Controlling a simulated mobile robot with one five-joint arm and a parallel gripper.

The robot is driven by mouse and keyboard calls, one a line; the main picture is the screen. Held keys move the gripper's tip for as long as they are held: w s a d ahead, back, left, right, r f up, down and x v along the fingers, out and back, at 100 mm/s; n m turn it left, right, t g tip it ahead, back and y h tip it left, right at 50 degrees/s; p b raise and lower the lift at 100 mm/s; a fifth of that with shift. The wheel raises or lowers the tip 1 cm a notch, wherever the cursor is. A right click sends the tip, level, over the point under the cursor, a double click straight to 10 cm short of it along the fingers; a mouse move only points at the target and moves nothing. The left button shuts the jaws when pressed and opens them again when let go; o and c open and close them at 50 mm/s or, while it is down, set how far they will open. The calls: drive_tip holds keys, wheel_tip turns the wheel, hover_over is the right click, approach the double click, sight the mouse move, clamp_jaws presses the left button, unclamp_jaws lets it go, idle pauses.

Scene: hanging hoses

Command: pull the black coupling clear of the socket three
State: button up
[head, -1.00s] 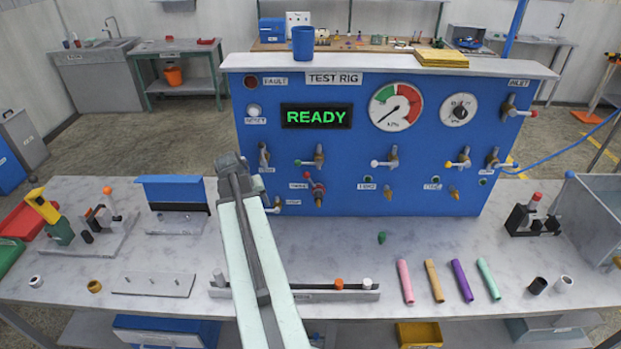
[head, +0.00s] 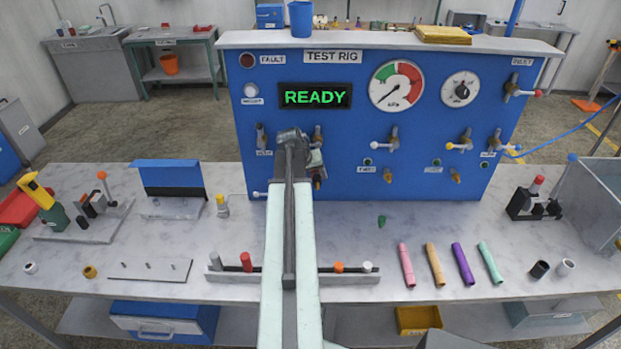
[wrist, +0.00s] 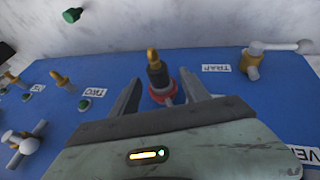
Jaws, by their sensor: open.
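In the wrist view a black coupling (wrist: 157,77) with a brass tip sits at a red ring (wrist: 160,92) on the blue panel. My gripper (wrist: 162,95) is open, one finger on each side of it. I cannot tell whether the fingers touch it or how deep they reach. The label beside it cannot be read as three. In the head view my gripper (head: 302,158) is in front of the panel's lower left fittings and mostly hides this coupling; a brass end shows at its right.
The blue test rig panel (head: 440,120) carries several valves, labels and brass fittings. A side valve (wrist: 252,62) is right of my gripper in the wrist view. A rack (head: 345,279) with pegs and coloured hose pieces (head: 435,264) lie in front. The table between is mostly clear.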

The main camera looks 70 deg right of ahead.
drive_tip(key=shift+x, duration=0.9)
drive_tip(key=shift+r, duration=0.1)
clamp_jaws()
drive_tip(key=shift+s+a, duration=0.25)
drive_tip(key=shift+a, duration=0.45)
drive_tip(key=a, duration=0.1)
drive_tip(key=s+a, duration=0.1)
drive_tip(key=a, duration=0.2)
drive_tip(key=shift+s, duration=0.3)
drive_tip(key=shift+a+r, duration=0.1)
idle(0.3)
